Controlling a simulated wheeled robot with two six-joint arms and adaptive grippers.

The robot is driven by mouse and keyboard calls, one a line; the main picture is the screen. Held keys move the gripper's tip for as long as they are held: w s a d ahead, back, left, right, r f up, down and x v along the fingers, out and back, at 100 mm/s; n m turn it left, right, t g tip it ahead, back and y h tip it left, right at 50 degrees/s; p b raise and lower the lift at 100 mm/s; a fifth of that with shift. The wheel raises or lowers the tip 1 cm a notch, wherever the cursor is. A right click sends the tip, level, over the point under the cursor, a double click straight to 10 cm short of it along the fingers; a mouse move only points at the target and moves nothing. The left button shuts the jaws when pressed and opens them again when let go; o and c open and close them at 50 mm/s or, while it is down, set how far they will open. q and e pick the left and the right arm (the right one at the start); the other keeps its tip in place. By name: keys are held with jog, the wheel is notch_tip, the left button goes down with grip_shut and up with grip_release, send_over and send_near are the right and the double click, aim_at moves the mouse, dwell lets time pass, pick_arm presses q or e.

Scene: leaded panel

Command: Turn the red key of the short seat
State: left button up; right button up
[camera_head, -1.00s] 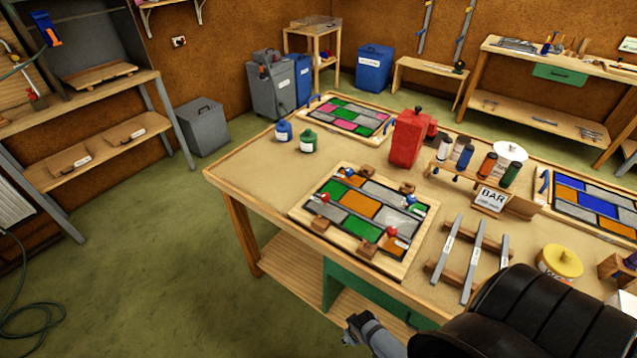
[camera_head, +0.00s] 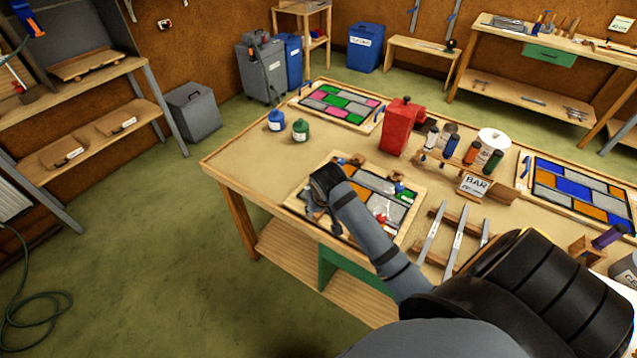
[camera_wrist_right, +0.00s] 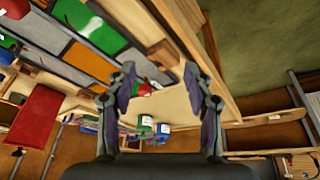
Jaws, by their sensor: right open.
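The leaded panel (camera_head: 408,218) lies in a wooden frame on the table, with coloured glass pieces and small red, blue and green keys. One red key (camera_head: 381,218) shows near the panel's front right. My right gripper (camera_head: 323,213) is over the panel's left front part and hides it in the head view. In the right wrist view my right gripper (camera_wrist_right: 160,80) is open, with nothing between its fingers. I cannot tell which seat is the short one. My left gripper is out of view.
A red container (camera_head: 398,128) and a rack of bottles stand behind the panel. Metal bars (camera_head: 431,233) lie to the right.

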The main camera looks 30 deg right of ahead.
jog(key=w+d+r+m, duration=0.3)
jog(key=w+d+r, duration=0.2)
jog(key=w, duration=0.4)
jog(key=x, duration=0.3)
jog(key=p+x, duration=0.1)
jog(key=x, duration=0.6)
jog(key=shift+s+d+f+p, duration=0.2)
jog(key=shift+f+p, duration=0.05)
jog(key=shift+p, duration=0.05)
grip_shut()
